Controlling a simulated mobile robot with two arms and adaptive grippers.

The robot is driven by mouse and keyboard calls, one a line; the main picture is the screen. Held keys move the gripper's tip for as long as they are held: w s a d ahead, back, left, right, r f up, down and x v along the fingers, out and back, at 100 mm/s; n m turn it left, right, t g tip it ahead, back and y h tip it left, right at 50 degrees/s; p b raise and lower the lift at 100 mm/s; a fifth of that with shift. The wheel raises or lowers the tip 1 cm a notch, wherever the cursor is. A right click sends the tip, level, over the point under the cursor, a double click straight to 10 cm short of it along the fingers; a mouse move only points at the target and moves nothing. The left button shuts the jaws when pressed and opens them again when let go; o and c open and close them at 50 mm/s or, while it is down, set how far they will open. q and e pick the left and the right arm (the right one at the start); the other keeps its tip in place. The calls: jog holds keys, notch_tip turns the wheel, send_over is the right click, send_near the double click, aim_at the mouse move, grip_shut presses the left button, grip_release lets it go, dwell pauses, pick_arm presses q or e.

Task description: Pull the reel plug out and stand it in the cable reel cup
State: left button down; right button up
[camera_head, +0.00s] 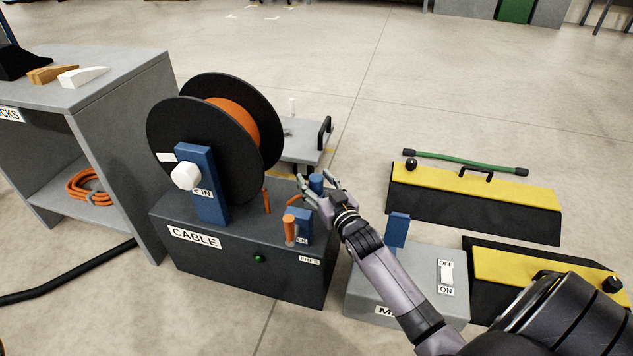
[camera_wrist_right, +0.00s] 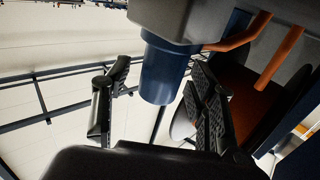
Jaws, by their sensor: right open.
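The cable reel (camera_head: 215,135), with black flanges and an orange core, stands on a grey box labelled CABLE (camera_head: 230,262). A blue cylindrical piece (camera_head: 316,183), seemingly the reel plug, stands up at the box's right back corner. In the right wrist view this blue piece (camera_wrist_right: 163,72) stands out from a grey body between my fingers. My right gripper (camera_head: 320,187) is open around it; its fingers (camera_wrist_right: 155,98) show on both sides, with a gap at least on the left. I cannot make out a separate cup. My left gripper is not in view.
An orange-handled lever (camera_head: 290,228) and a blue block (camera_head: 303,226) stand close in front of my gripper. A grey switch box (camera_head: 407,278) with an OFF/ON switch and yellow-black ramps (camera_head: 475,200) lie to the right. A grey shelf (camera_head: 120,110) stands at left.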

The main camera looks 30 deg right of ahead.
jog(key=s+a, duration=0.1)
jog(key=s, duration=1.1)
jog(key=shift+a, duration=0.2)
